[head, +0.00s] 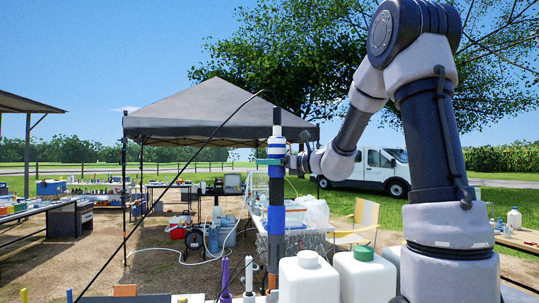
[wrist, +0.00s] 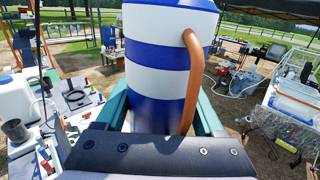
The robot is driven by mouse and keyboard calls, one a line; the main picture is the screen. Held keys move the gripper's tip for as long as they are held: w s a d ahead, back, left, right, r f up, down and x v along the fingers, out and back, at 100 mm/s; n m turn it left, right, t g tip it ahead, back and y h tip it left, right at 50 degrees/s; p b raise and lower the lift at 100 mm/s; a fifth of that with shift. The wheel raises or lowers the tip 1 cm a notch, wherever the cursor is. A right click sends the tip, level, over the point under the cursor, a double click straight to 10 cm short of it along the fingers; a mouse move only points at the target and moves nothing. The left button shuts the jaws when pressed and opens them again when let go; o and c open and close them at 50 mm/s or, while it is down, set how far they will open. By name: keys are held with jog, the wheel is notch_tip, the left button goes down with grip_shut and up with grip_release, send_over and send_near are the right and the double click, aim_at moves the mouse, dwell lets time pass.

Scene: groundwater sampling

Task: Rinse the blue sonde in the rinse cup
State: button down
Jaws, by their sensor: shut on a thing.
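The blue sonde (head: 276,218) hangs upright in the head view, a long tube with a blue lower band, a grey middle and blue-and-white bands near the top. My gripper (head: 284,161) is shut on its banded upper part. In the wrist view the blue-and-white banded body (wrist: 165,82) stands between the teal fingers of my gripper (wrist: 160,112), with a copper-coloured curved bar in front. The sonde's dark lower end is above the front table in the head view. I cannot make out the rinse cup for certain; a small dark cup (wrist: 16,131) shows in the wrist view.
White jugs (head: 308,280) stand just right of the sonde's lower end. A purple upright tube (head: 225,276) and a white one (head: 249,276) stand to its left. A thin black rod crosses diagonally behind. A canopy and cluttered tables are farther back.

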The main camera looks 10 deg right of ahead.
jog(key=shift+f, duration=0.65)
send_over(270, 221)
jog(key=w, duration=0.3)
jog(key=shift+w+d+f, duration=0.1)
jog(key=shift+d+f, duration=0.05)
jog(key=shift+f, duration=1.4)
jog(key=shift+w+d+f, duration=0.1)
jog(key=shift+d+f, duration=0.05)
jog(key=shift+f, duration=1.35)
jog(key=shift+f, duration=6.1)
